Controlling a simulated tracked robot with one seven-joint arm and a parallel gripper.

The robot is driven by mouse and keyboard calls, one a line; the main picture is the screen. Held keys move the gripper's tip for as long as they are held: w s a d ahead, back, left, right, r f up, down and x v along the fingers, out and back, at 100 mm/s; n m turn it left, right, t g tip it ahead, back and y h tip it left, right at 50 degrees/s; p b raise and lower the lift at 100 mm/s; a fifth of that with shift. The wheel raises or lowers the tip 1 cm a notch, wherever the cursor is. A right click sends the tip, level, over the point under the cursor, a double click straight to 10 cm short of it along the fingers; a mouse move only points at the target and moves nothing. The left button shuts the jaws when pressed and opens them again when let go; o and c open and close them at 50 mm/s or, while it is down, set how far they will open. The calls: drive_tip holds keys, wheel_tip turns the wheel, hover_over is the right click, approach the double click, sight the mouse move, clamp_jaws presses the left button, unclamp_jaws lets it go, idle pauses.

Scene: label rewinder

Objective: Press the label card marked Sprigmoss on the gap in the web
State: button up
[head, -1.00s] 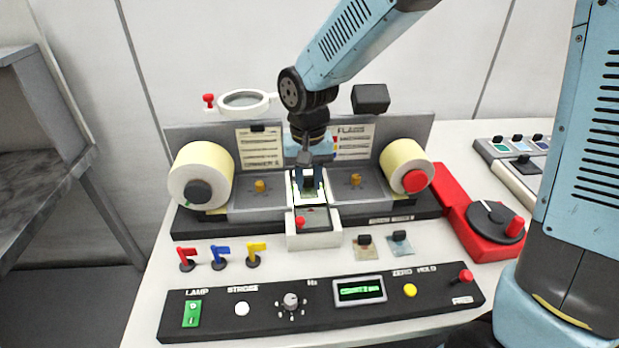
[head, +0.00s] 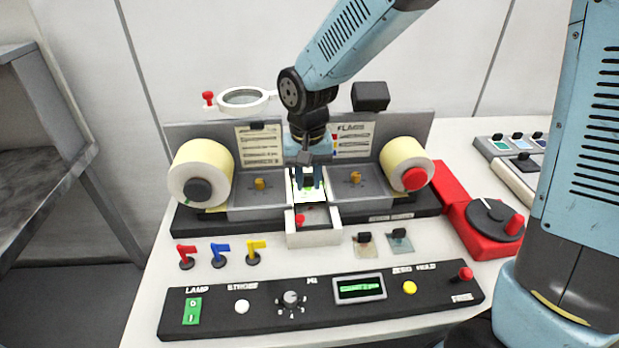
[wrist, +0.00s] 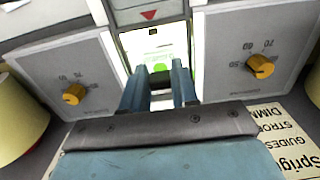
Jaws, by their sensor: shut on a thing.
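My gripper (head: 308,178) points down over the lit window (head: 311,197) in the middle of the rewinder. Its two blue fingers are shut on the small black grip (head: 308,183) of a label card. In the wrist view, the gripper (wrist: 158,88) has a dark piece between its fingers. Just beyond them is a bright pale surface with a green dot (wrist: 158,58); I cannot tell whether this is the held card or the web. The card's name is not readable. The fingers hide the gap, and whether the card touches the web cannot be told.
Cream rolls stand at left (head: 204,170) and right (head: 404,162). Two more cards with black grips, beige (head: 366,252) and blue-grey (head: 400,247), lie at front right. A white frame with a red knob (head: 314,238) is just in front. A magnifier (head: 245,98) stands behind left.

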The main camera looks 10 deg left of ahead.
wheel_tip(320, 180, up, 8)
drive_tip(key=shift+r, duration=0.25)
idle(0.9)
idle(0.5)
